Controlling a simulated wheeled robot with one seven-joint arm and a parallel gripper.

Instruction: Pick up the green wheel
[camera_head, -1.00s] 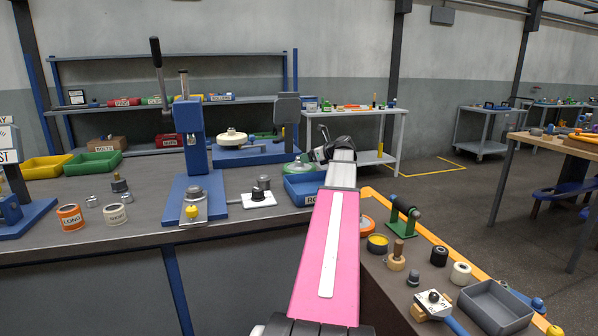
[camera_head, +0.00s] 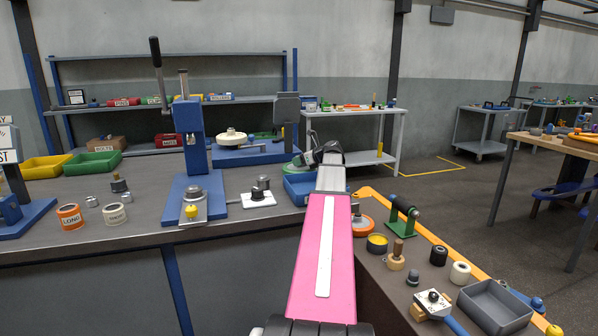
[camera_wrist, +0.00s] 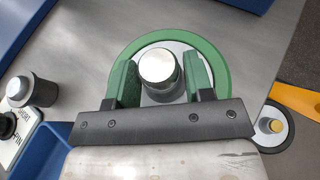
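The green wheel (camera_wrist: 223,66) lies flat on the grey bench in the wrist view, a green rim around a pale disc with a silver-topped hub in the middle. My gripper (camera_wrist: 160,70) is over it, with one green finger on each side of the hub. The fingers look spread, with small gaps to the hub; any contact lower down is hard to see. In the head view my gripper (camera_head: 303,161) is at the wheel, behind the blue bin, and only the wheel's left edge (camera_head: 289,168) shows.
The blue bin (camera_head: 300,188) stands right in front of the wheel. An orange-rimmed wheel (camera_head: 362,226) is at the right. A blue-based turntable (camera_head: 250,155) is behind.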

